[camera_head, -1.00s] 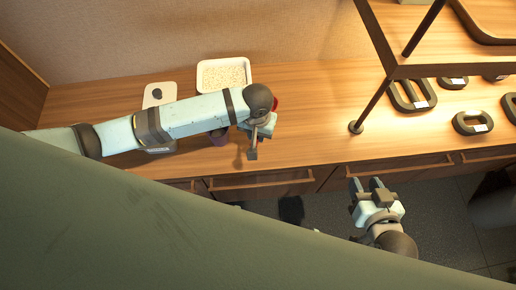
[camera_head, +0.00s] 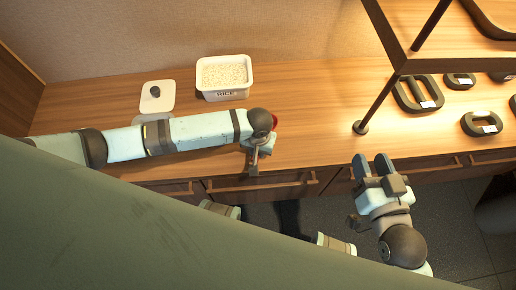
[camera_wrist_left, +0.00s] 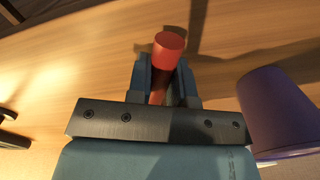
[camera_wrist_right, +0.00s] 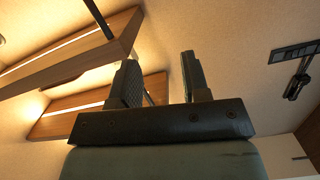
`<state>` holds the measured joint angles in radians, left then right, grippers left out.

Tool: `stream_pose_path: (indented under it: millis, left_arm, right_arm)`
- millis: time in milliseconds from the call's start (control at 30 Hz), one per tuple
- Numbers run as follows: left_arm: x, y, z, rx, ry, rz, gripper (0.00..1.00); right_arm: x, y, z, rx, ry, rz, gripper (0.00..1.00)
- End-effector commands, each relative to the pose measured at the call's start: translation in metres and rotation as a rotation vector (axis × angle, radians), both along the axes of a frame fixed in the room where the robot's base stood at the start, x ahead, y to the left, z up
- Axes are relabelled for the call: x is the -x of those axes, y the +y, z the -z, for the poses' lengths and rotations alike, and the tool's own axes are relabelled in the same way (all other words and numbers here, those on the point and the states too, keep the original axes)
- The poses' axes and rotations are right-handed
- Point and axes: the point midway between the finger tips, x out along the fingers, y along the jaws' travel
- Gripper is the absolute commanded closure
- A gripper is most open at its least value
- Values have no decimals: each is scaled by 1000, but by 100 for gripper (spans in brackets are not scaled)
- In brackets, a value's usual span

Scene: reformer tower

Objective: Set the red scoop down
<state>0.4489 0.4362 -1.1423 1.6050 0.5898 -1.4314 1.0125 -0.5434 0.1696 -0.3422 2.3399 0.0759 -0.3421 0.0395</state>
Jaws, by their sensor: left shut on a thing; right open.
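The red scoop (camera_wrist_left: 168,48) is in my left gripper (camera_wrist_left: 167,85). In the left wrist view its round red end stands up between the two fingers, over the wooden counter; I cannot tell whether it touches the counter. In the head view only a small red part (camera_head: 275,121) shows beside my left wrist, and the rest is hidden by the arm. My left gripper (camera_head: 256,158) is at the counter's front part. My right gripper (camera_head: 374,166) is open and empty, in front of the counter edge; its spread fingers also show in the right wrist view (camera_wrist_right: 160,82).
A white rice tub (camera_head: 224,93) and a white lid with a dark knob (camera_head: 158,101) are at the counter's back. A purple cup (camera_wrist_left: 285,110) stands close beside my left gripper. A shelf post (camera_head: 362,126) and dark handled weights (camera_head: 418,93) are at right.

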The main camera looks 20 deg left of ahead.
Motion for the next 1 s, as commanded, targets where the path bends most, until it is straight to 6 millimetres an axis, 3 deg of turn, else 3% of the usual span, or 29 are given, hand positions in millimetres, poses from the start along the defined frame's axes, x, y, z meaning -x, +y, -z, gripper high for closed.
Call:
stream_pose_path:
  millis: [100, 133, 233, 567, 700, 800, 1000]
  left_arm:
    - [0, 0, 2, 0, 1, 0, 100]
    - [0, 0, 3, 0, 1, 0, 78]
    - [0, 0, 3, 0, 0, 0, 55]
    - [0, 0, 0, 0, -1, 0, 54]
    - [0, 0, -20, 1, -1, 0, 54]
    - [0, 0, -42, 1, -1, 0, 54]
    - [0, 0, -85, 2, -1, 0, 54]
  right_arm:
    - [0, -1, 1, 6, 10, 1, 57]
    - [1, -1, 3, 8, 15, 2, 57]
    - [1, -1, 4, 8, 15, 2, 57]
    - [1, -1, 6, 6, 13, 2, 57]
    - [0, -2, -3, 18, 19, 2, 57]
    - [6, -13, 21, 70, 113, 22, 57]
    - [19, -26, 48, 138, 240, 40, 57]
